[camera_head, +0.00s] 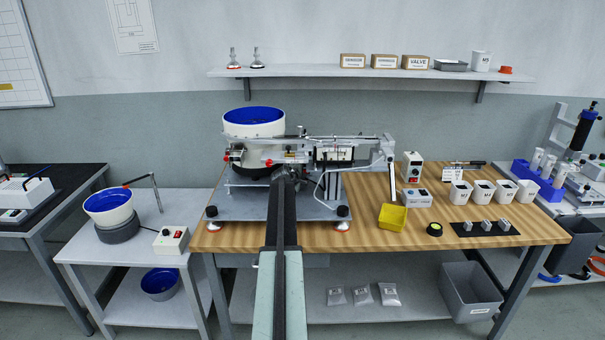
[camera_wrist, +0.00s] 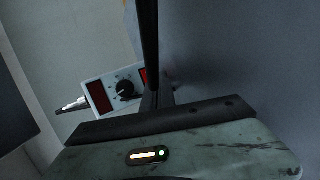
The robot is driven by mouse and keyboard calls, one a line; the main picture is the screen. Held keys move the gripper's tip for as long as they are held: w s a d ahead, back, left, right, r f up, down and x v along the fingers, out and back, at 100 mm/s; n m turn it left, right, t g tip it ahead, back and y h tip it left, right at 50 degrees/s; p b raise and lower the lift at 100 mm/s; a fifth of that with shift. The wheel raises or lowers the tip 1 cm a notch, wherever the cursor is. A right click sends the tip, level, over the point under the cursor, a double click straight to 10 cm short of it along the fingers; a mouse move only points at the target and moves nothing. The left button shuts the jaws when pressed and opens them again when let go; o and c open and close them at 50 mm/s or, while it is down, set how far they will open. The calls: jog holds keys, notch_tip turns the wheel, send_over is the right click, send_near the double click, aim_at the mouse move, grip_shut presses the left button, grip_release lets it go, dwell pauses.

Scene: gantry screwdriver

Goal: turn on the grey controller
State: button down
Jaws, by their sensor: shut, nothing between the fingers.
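A light grey controller box (camera_wrist: 116,88) shows in the wrist view, with a dark red display, a black knob and a red switch at its right end. The dark bar of my gripper (camera_wrist: 149,45) passes in front of its right end and hides part of it. My gripper is shut and empty; I see no clear contact with the box. In the head view my gripper (camera_head: 285,172) is in front of the bowl feeder machine. A grey box (camera_head: 417,197) with a small display stands on the wooden table; I cannot tell surely whether it is the same box. The switch state is unclear.
The bowl feeder machine (camera_head: 254,122) stands at the table's left. A white box (camera_head: 412,166), a yellow bin (camera_head: 392,217) and several white cups are on its right. Another white controller (camera_head: 171,240) is on the left side table. The front strip of the wooden table (camera_head: 370,238) is mostly clear.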

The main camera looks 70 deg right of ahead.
aim_at(304, 189)
jog(key=shift+w+d, duration=0.15)
jog(key=shift+d, duration=0.25)
jog(key=shift+w+d, duration=0.15)
jog(key=shift+d, duration=0.1)
dwell(0.5)
jog(key=shift+a, duration=0.15)
jog(key=shift+s+a, duration=0.35)
jog(key=shift+a, duration=0.15)
jog(key=shift+s+a, duration=0.4)
jog(key=shift+a, duration=0.35)
jog(key=shift+s+a, duration=0.4)
jog(key=shift+a, duration=0.35)
jog(key=shift+s+a, duration=0.4)
jog(key=shift+a, duration=0.35)
